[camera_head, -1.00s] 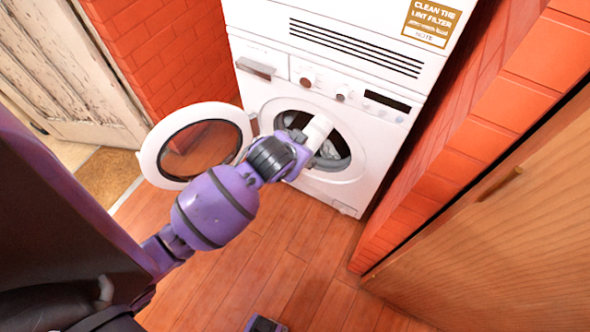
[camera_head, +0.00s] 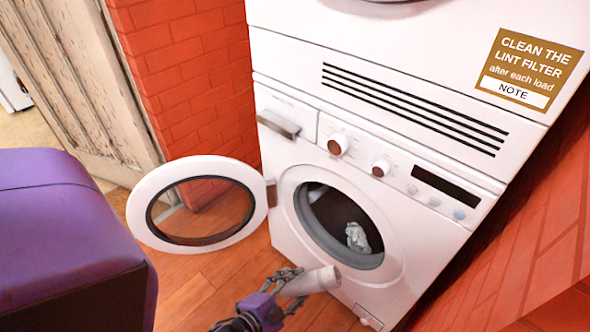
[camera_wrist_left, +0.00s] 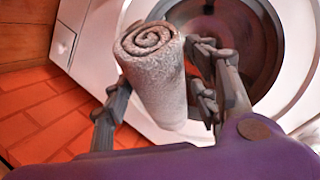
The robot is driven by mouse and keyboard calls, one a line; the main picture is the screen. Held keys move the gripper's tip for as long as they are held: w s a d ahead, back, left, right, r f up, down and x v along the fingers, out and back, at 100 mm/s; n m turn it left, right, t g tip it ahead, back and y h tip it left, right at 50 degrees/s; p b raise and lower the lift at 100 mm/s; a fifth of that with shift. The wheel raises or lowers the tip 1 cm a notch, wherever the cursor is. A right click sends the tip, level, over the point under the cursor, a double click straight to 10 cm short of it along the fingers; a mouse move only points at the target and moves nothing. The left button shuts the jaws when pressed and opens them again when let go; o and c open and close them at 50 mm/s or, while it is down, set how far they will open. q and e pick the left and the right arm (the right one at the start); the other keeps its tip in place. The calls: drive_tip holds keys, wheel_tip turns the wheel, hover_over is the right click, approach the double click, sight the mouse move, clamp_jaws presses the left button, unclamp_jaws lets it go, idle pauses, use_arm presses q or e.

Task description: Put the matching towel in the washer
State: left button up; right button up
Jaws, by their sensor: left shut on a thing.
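The washer (camera_head: 285,172) stands against the brick wall with its round door (camera_head: 256,205) swung open to the left. A crumpled pale cloth (camera_head: 357,238) lies inside the dark drum (camera_head: 335,215). My left gripper (camera_head: 293,284) is shut on a rolled light-grey towel (camera_head: 318,281), in front of and below the drum opening. In the left wrist view the towel (camera_wrist_left: 155,75) shows its spiral end between the fingers (camera_wrist_left: 160,95), with the drum opening (camera_wrist_left: 235,45) behind it. The towel is outside the washer. My right gripper is not in view.
A second white machine (camera_head: 400,50) with a "clean the lint filter" note (camera_head: 527,68) sits above the washer. Brick walls (camera_head: 195,75) flank the machines. A weathered wooden door (camera_head: 75,85) is at the left. Wooden floor (camera_head: 205,285) lies clear in front.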

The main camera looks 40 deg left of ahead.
use_arm(q)
drive_tip(key=w+b, duration=0.1)
drive_tip(key=w, duration=0.5)
drive_tip(key=shift+w+d, duration=0.15)
drive_tip(key=r+b+x, duration=0.2)
drive_tip(key=b+x, duration=0.2)
drive_tip(key=x, duration=0.5)
drive_tip(key=w+r+b+x, duration=0.1)
drive_tip(key=r+b+x, duration=0.1)
drive_tip(key=b+x, duration=0.3)
drive_tip(key=w+r+b+x, duration=0.1)
drive_tip(key=b+x, duration=0.4)
drive_tip(key=x, duration=0.8)
drive_tip(key=shift+w+d+r, duration=0.1)
drive_tip(key=shift+w+r, duration=0.15)
drive_tip(key=shift+r, duration=0.25)
drive_tip(key=shift+w+f+b, duration=0.3)
drive_tip(key=shift+w+f, duration=0.05)
drive_tip(key=shift+w, duration=0.1)
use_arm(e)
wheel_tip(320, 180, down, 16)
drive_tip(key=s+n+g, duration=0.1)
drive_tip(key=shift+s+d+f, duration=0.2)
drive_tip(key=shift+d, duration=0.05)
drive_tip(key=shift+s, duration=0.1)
